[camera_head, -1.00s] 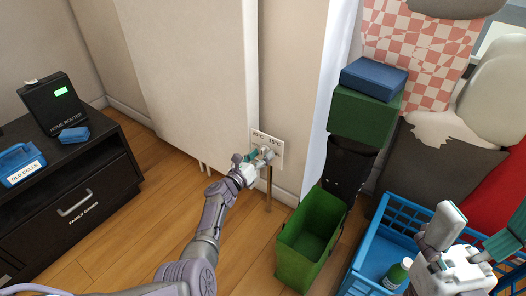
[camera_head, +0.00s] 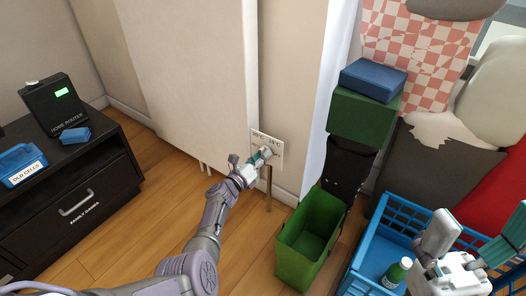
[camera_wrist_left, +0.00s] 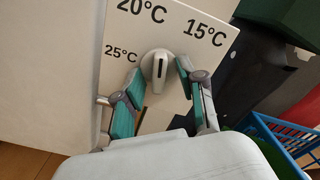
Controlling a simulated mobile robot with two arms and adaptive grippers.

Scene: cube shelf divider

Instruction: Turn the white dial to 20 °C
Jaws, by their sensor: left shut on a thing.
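The white dial (camera_wrist_left: 158,68) sits on a pale wall plate (camera_head: 275,139) printed with 25 °C, 20 °C and 15 °C. In the left wrist view its dark slot mark points nearly straight up, between the 20 °C and 15 °C labels and nearer to 20 °C. My left gripper (camera_head: 262,155) is at the plate in the head view, shut on the dial. In the left wrist view its fingers (camera_wrist_left: 160,75) stand on either side of the dial. My right gripper (camera_head: 480,228) is at the lower right, fingers apart and empty, above a blue crate.
A pipe (camera_head: 268,190) runs down below the plate. A black cabinet (camera_head: 75,195) stands at the left. The wooden floor between is clear.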

